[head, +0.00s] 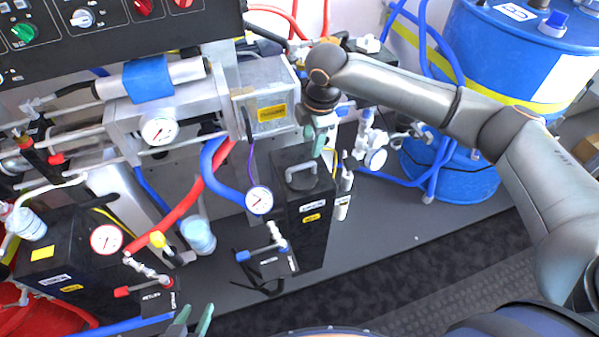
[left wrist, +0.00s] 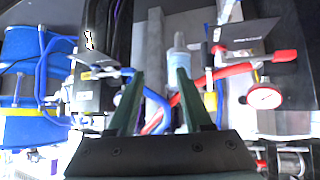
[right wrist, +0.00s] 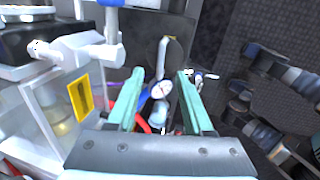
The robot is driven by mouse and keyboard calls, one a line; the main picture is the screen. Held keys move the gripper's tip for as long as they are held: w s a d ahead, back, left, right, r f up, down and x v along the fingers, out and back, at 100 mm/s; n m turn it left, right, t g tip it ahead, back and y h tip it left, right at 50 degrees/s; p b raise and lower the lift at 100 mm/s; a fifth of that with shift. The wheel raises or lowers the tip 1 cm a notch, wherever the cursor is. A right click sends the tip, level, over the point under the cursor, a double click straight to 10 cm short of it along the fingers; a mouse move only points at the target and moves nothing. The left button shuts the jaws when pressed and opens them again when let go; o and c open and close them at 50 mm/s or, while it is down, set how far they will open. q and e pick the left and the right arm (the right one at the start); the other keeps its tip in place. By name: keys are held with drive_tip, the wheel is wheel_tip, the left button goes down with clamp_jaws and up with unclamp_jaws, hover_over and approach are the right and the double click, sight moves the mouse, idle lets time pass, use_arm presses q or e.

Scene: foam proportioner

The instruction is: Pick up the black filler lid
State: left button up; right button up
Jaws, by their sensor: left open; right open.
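The black tank (head: 302,225) stands upright in the middle of the head view. Its black top, which I take for the filler lid (head: 287,162), carries a grey loop handle (head: 300,168). In the right wrist view the handle (right wrist: 162,52) shows beyond the fingers on a dark surface. My right gripper (head: 323,143) is open and empty, pointing down just above and beside the handle, apart from it as far as I can tell. My left gripper (head: 195,318) is open and empty at the bottom edge, left of the tank; its fingers also show in the left wrist view (left wrist: 160,75).
A gauge (head: 259,199) on a blue hose hangs left of the tank. A metal box (head: 272,95) stands behind it and a small bottle (head: 343,195) at its right. A pale blue bottle (head: 198,237) stands further left.

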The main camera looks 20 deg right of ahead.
sight(306, 164)
drive_tip(key=f, duration=0.4)
drive_tip(key=w+f+b, duration=0.1)
drive_tip(key=f, duration=0.3)
drive_tip(key=w+f, duration=0.1)
drive_tip(key=f, duration=0.2)
drive_tip(key=shift+a+f+b, duration=0.3)
drive_tip(key=shift+a+f, duration=0.05)
drive_tip(key=shift+f, duration=0.05)
drive_tip(key=shift+c, duration=0.3)
clamp_jaws()
